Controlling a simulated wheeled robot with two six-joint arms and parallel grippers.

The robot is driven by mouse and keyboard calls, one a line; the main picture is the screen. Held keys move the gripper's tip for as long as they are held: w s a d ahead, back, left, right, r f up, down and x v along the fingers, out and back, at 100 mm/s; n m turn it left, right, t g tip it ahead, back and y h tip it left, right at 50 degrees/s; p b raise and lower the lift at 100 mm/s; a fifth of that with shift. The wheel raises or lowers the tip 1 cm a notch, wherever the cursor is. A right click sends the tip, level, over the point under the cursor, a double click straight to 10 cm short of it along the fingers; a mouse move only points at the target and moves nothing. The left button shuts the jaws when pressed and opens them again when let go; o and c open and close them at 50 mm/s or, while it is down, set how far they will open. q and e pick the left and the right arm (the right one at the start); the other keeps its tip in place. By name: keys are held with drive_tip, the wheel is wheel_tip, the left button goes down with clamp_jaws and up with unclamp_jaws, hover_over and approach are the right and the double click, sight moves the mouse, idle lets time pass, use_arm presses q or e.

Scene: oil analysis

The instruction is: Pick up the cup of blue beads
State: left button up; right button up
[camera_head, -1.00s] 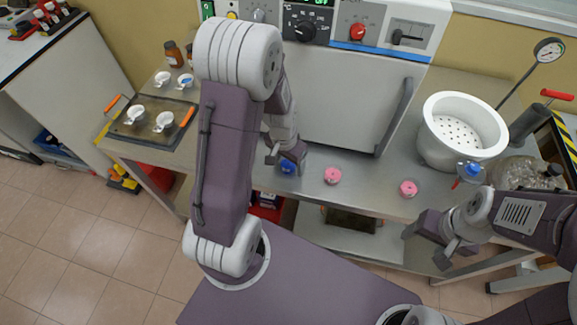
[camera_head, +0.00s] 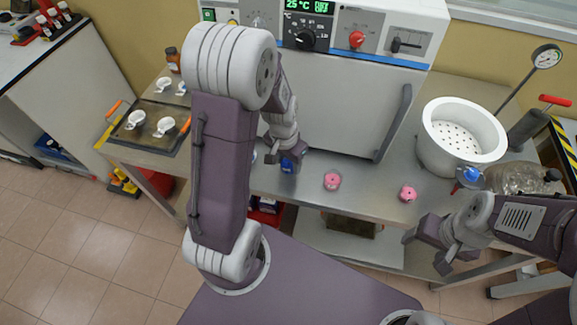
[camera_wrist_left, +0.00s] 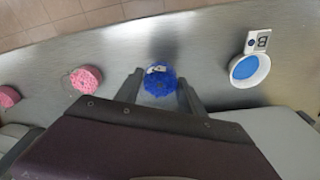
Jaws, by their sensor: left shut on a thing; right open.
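The cup of blue beads (camera_wrist_left: 160,81) sits between the fingertips of my left gripper (camera_wrist_left: 160,94) in the left wrist view. That gripper is shut on it. In the head view my left gripper (camera_head: 290,154) is over the steel bench in front of the oven, with blue (camera_head: 288,164) showing at its tips. Whether the cup touches the bench is unclear. Two pink bead cups (camera_head: 332,181) (camera_head: 408,193) stand to the right; they also show in the wrist view (camera_wrist_left: 86,79) (camera_wrist_left: 8,97). My right gripper (camera_head: 428,243) is open and empty beside the bench's front edge.
A tray (camera_head: 150,140) with white cups is at the left. A white perforated pot (camera_head: 461,130) and a glass vessel (camera_head: 522,178) stand at the right. The oven (camera_head: 340,100) stands behind.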

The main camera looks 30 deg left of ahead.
use_arm(q)
drive_tip(key=w+d+r, duration=0.5)
drive_tip(key=d+r, duration=0.3)
drive_tip(key=d, duration=0.2)
drive_tip(key=shift+d+p, duration=0.25)
drive_tip(key=shift+p, duration=0.2)
